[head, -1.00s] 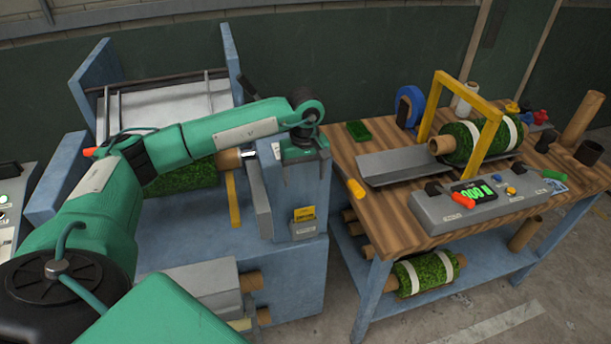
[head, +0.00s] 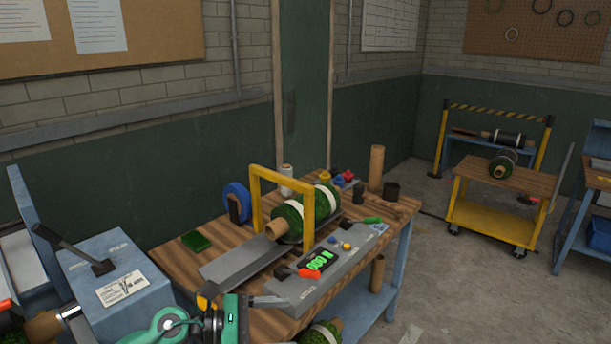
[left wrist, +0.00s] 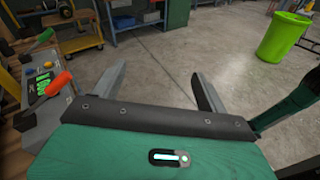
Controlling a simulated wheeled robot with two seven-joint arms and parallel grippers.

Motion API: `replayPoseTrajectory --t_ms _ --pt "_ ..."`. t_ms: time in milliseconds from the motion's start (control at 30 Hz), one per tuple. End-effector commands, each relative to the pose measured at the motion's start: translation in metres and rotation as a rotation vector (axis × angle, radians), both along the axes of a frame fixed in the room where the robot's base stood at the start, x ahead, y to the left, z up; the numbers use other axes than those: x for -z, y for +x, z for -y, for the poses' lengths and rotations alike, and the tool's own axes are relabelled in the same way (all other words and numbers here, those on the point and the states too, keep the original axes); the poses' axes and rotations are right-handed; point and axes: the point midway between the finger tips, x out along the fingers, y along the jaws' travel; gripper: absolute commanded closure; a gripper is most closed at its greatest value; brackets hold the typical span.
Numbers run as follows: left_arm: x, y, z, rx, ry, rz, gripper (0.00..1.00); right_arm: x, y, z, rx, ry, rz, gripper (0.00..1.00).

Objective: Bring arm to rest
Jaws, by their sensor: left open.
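My left gripper (head: 268,304) is at the bottom of the head view, at the front edge of the wooden bench (head: 178,268) and just left of the grey control console (head: 318,278). Its green body is partly cut off by the frame edge. In the left wrist view the two grey fingers (left wrist: 158,80) are spread apart with bare floor beyond and nothing between them. The console also shows at the left of the wrist view (left wrist: 45,110). My right gripper is not in view.
A turf roll (head: 288,222) lies under a yellow frame (head: 256,208) on the bench. A blue machine (head: 112,280) stands at left. A yellow cart (head: 490,222) is at the back right. A lime bin (left wrist: 285,40) stands on open floor in the wrist view.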

Motion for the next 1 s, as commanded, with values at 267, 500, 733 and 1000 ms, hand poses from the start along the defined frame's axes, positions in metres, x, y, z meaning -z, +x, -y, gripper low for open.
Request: replayPoseTrajectory --t_ms 267,500,733,1000 --pt "-0.055 0.005 -0.008 -0.329 -0.699 -0.517 0.24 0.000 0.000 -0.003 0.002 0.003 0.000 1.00" --pt "-0.032 0.015 -0.073 -0.644 -1.254 -1.028 0.24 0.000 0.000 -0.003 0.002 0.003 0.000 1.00" --pt "0.050 -0.015 -0.139 -1.002 -1.744 -1.511 0.24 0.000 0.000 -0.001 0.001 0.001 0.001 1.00" --pt "0.153 -0.115 -0.177 1.347 1.984 1.742 0.24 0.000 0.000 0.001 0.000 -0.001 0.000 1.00"
